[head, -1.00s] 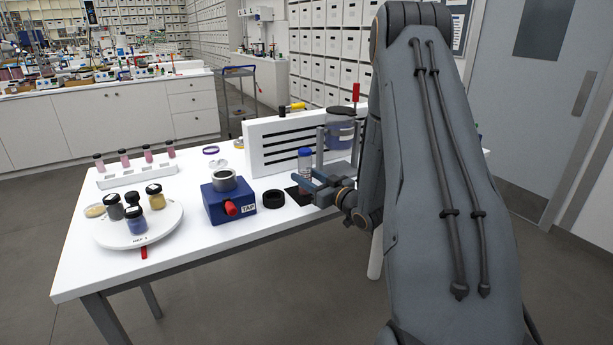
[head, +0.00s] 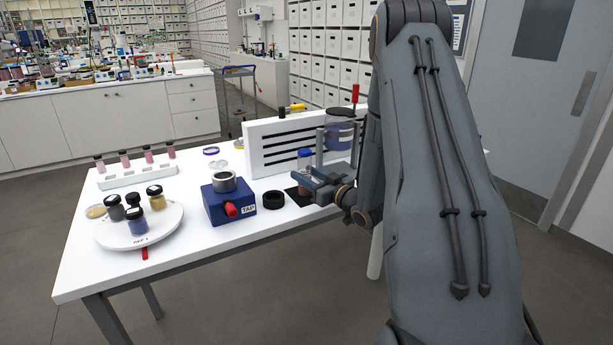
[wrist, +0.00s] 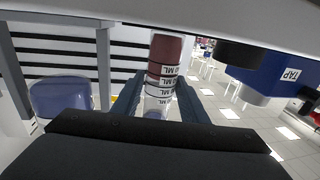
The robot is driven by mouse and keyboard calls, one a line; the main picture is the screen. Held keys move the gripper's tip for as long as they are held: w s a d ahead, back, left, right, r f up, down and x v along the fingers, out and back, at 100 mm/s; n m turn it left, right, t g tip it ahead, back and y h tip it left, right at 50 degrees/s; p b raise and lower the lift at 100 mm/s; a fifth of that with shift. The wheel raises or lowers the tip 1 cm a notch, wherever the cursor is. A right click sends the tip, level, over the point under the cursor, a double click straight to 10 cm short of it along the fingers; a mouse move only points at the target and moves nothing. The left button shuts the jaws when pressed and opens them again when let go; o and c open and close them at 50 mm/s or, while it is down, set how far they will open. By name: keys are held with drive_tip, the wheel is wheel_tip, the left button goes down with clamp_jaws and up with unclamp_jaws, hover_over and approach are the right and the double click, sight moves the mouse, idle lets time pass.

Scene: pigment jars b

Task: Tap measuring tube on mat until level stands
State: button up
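The measuring tube (head: 304,158) stands roughly upright with a blue cap over the small black mat (head: 292,191) at the table's front edge. I cannot tell whether its base touches the mat. In the upside-down wrist view, the tube (wrist: 165,48) holds red-brown powder at its base end, with white ML labels; the powder's exact level is unclear. My gripper (head: 308,182) reaches in from the right with its fingers around the tube. In the wrist view, my gripper (wrist: 157,100) has a finger against each side of it, shut on it.
A white slotted rack (head: 270,150) and a large blue-filled jar (head: 338,137) stand close behind. A round white turntable (head: 165,232) with several jars is further left.

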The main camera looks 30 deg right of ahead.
drive_tip(key=shift+f, duration=0.1)
idle(0.3)
drive_tip(key=shift+f+b, duration=0.4)
drive_tip(key=shift+f, duration=0.2)
drive_tip(key=shift+r, duration=0.1)
drive_tip(key=shift+c, duration=0.4)
drive_tip(key=c, duration=0.7)
drive_tip(key=shift+r+p, duration=0.5)
drive_tip(key=shift+r, duration=0.15)
drive_tip(key=o, duration=0.8)
